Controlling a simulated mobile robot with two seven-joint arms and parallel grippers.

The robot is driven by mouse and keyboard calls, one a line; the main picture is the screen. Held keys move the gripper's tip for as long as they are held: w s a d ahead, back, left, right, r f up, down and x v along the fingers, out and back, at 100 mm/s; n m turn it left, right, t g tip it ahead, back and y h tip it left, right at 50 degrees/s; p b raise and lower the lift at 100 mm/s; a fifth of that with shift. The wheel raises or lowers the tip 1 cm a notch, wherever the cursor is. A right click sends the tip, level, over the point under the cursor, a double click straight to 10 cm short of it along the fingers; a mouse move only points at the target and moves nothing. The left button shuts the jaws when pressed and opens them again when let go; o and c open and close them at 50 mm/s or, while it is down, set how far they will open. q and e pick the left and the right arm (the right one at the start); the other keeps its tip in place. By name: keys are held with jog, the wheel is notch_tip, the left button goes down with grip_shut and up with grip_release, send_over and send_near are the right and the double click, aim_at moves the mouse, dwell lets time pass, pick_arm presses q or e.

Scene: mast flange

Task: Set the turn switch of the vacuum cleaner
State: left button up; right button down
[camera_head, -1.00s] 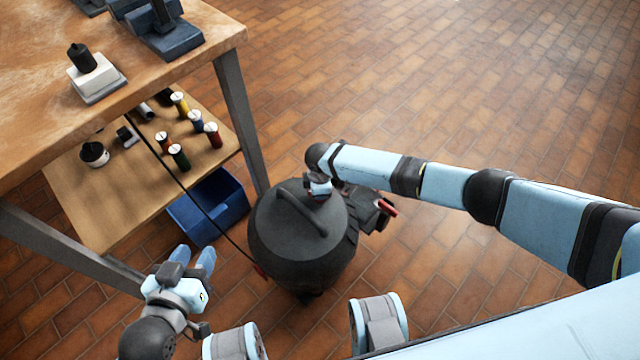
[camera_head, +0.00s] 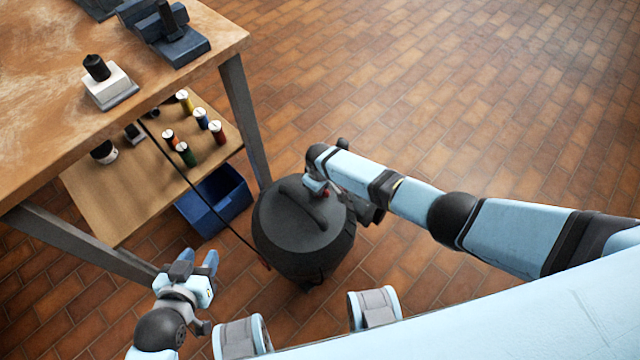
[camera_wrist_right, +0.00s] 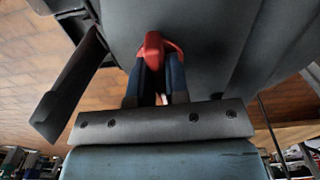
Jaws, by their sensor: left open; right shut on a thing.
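The vacuum cleaner (camera_head: 290,232) is a dark grey drum with a curved handle on its lid, standing on the floor beside the workbench. In the right wrist view its grey body (camera_wrist_right: 215,45) fills the upper part. The red turn switch (camera_wrist_right: 153,44) sits between the fingers of my right gripper (camera_wrist_right: 160,75), which is shut on it. In the head view the right arm's wrist covers that side of the cleaner, and a small red spot shows there. My left gripper (camera_head: 203,262) is open and empty, left of the cleaner and apart from it.
The wooden workbench (camera_head: 40,140) stands at the left, its leg close to the cleaner. Its lower shelf (camera_head: 110,205) holds several coloured cylinders. A blue bin (camera_head: 215,205) lies below. A dark cable (camera_head: 205,200) runs down toward the cleaner. The tiled floor at right is clear.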

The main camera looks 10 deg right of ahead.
jog(key=shift+m, duration=0.3)
dwell(0.4)
jog(key=c, duration=1.1)
grip_release()
pick_arm(q)
jog(key=shift+r, duration=0.1)
pick_arm(e)
jog(key=shift+r+p, duration=0.3)
jog(key=shift+r, duration=0.05)
pick_arm(q)
jog(key=p, duration=0.2)
jog(key=r+p, duration=0.1)
jog(key=p, duration=0.1)
jog(key=shift+s+a+r+g+p, duration=0.15)
jog(key=shift+s+g+p, duration=0.1)
jog(key=shift+g+p, duration=0.05)
pick_arm(e)
notch_tip(320, 180, up, 13)
jog(key=shift+r, duration=0.1)
pick_arm(q)
jog(key=shift+w+r, duration=0.1)
jog(key=shift+r, duration=0.15)
